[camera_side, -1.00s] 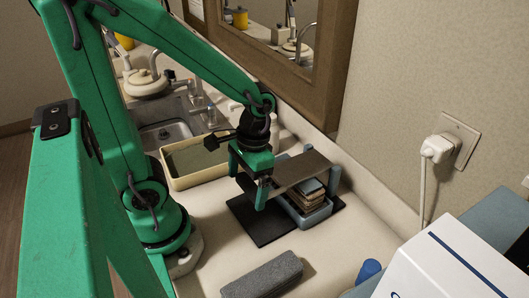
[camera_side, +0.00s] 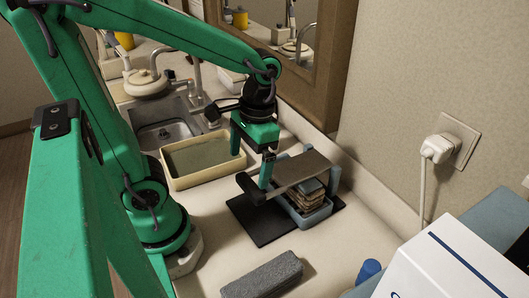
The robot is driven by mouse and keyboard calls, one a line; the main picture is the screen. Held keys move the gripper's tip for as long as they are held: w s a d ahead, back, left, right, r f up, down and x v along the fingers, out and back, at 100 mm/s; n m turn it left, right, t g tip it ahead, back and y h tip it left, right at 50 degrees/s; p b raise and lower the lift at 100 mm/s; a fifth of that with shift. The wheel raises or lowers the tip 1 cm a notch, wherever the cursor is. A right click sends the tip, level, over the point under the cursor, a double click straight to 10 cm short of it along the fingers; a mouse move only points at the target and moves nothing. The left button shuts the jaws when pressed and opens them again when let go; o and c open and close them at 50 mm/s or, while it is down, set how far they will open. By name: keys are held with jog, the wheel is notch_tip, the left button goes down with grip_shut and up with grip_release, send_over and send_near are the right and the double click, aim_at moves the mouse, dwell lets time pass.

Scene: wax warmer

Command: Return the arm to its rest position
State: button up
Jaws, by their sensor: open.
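My gripper (camera_side: 251,168), green with a dark wrist, is open and hangs at the left end of a flat grey-brown plate (camera_side: 297,172). A dark, rounded handle-like piece (camera_side: 251,189) at the plate's left end shows just below my fingers. I see nothing held between them; whether a finger touches that piece I cannot tell. The plate lies over a blue-grey box (camera_side: 313,213), which holds a stack of tan and dark pieces (camera_side: 308,196). The box stands on a black mat (camera_side: 262,227).
A cream tray (camera_side: 178,180) with greenish contents is left of my gripper, near a sink (camera_side: 162,134). A grey block (camera_side: 262,276), a blue cap (camera_side: 368,270) and a white box (camera_side: 450,262) are in front. A wall plug (camera_side: 438,150) with a cord is at right.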

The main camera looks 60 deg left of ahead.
dwell(0.4)
notch_tip(320, 180, up, 8)
jog(key=a+t, duration=0.1)
jog(key=t, duration=0.6)
jog(key=shift+w+f+m, duration=0.25)
jog(key=shift+w+m, duration=0.15)
jog(key=shift+a, duration=0.1)
jog(key=c, duration=0.9)
jog(key=shift+f+m, duration=0.15)
jog(key=shift+m, duration=0.25)
jog(key=shift+c, duration=1.1)
jog(key=f+m+g, duration=0.1)
jog(key=m, duration=0.2)
jog(key=f+m+g, duration=0.1)
jog(key=f+m, duration=0.1)
jog(key=m, duration=0.2)
jog(key=f+m+g, duration=0.1)
jog(key=m+g, duration=0.1)
jog(key=m, duration=0.2)
jog(key=shift+d+f, duration=0.35)
jog(key=m, duration=0.1)
jog(key=f+m+g, duration=0.1)
jog(key=m, duration=0.3)
jog(key=shift+s+d+f+g, duration=0.15)
jog(key=shift+f+g, duration=0.15)
jog(key=shift+g, duration=0.1)
